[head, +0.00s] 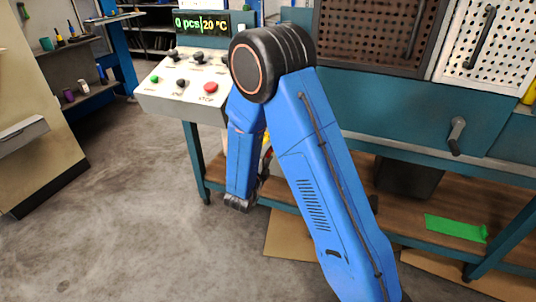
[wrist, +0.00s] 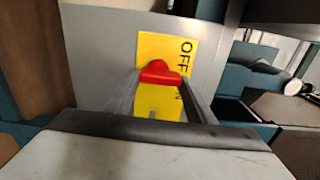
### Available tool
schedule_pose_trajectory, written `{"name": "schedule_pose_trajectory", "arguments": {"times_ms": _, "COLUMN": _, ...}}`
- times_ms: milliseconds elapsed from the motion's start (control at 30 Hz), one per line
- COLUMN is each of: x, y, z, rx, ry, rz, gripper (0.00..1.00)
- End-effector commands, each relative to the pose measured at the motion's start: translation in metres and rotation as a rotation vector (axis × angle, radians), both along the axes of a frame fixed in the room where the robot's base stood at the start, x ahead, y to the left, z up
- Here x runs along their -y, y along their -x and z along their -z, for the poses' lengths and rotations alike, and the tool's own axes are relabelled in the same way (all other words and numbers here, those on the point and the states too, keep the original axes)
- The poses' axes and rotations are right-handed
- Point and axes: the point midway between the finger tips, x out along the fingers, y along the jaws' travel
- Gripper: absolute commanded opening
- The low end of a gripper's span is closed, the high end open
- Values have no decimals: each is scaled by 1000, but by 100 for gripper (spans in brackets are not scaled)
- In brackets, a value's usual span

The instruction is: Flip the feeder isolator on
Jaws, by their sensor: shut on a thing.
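The feeder isolator shows in the wrist view as a red handle (wrist: 160,72) on a yellow plate (wrist: 150,48) fixed to a grey panel. The plate reads OFF, turned sideways, at its upper right. An N shows lower down, partly hidden by a finger. My gripper (wrist: 162,84) has one finger on each side of the red handle and is shut on it. The handle's exact angle is hard to tell.
A control box (head: 185,98) with knobs and a red button (head: 210,87) stands left of my arm, under a display (head: 202,24) reading 0 pcs and 20 °C. A teal bench with a wooden lower shelf (head: 400,200) lies to the right. The floor at left is clear.

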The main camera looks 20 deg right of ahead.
Motion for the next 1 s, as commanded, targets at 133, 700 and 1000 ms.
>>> {"name": "schedule_pose_trajectory", "arguments": {"times_ms": 133, "x": 1, "y": 1, "z": 1, "rx": -4, "ry": 0, "rz": 2, "gripper": 28}}
{"name": "schedule_pose_trajectory", "arguments": {"times_ms": 700, "x": -6, "y": 9, "z": 0, "rx": -2, "ry": 1, "rz": 0, "gripper": 69}}
{"name": "schedule_pose_trajectory", "arguments": {"times_ms": 1000, "x": -34, "y": 46, "z": 0, "rx": -2, "ry": 0, "rz": -3, "gripper": 69}}
